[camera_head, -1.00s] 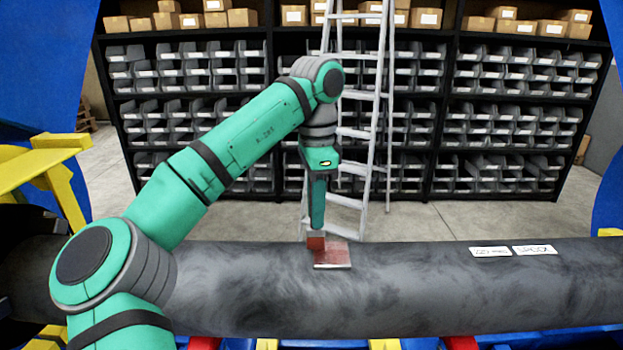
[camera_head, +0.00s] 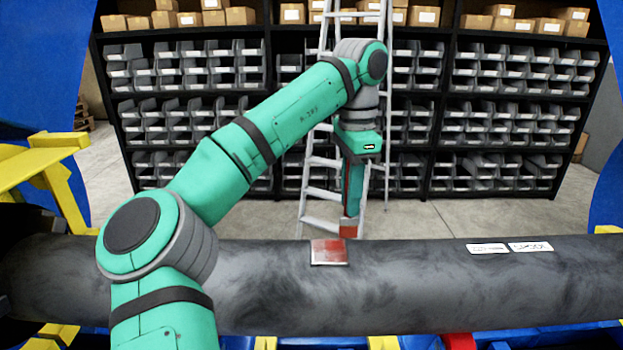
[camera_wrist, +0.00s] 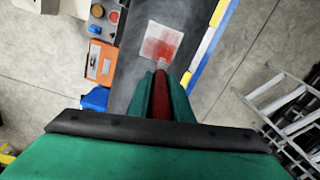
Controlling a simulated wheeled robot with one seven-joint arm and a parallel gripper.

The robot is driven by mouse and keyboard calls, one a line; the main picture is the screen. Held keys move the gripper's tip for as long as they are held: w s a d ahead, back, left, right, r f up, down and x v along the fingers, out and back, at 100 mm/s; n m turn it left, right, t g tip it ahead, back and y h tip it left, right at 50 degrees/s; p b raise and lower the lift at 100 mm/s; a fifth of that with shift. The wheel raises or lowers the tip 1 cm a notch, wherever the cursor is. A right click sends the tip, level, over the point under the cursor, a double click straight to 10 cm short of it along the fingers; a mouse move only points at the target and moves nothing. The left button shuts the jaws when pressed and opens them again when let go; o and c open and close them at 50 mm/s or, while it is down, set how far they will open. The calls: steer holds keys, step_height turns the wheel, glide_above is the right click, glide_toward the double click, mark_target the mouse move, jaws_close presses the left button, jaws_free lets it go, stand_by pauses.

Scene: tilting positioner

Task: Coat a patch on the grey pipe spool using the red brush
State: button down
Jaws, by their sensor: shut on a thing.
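The grey pipe spool (camera_head: 430,285) lies across the front of the head view. A square patch (camera_head: 329,252) on its top is mostly red with a pale edge; in the wrist view the patch (camera_wrist: 158,42) is red at its middle and right, with paler whitish areas at the left. My gripper (camera_head: 352,190) is shut on the red brush (camera_head: 348,229), whose red lower end points down. In the wrist view the brush handle (camera_wrist: 159,98) sits between the green fingers.
Blue and yellow positioner parts (camera_head: 60,180) stand at the left. Behind are a ladder (camera_head: 318,190) and a shelf with grey bins (camera_head: 500,120). An orange box (camera_wrist: 100,62) shows in the wrist view.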

steer(key=shift+r, duration=2)
steer(key=shift+w+r, duration=0.2)
steer(key=shift+r, duration=0.45)
steer(key=shift+s+a, duration=0.15)
steer(key=shift+a, duration=0.05)
steer(key=shift+d, duration=0.1)
steer(key=shift+d, duration=0.15)
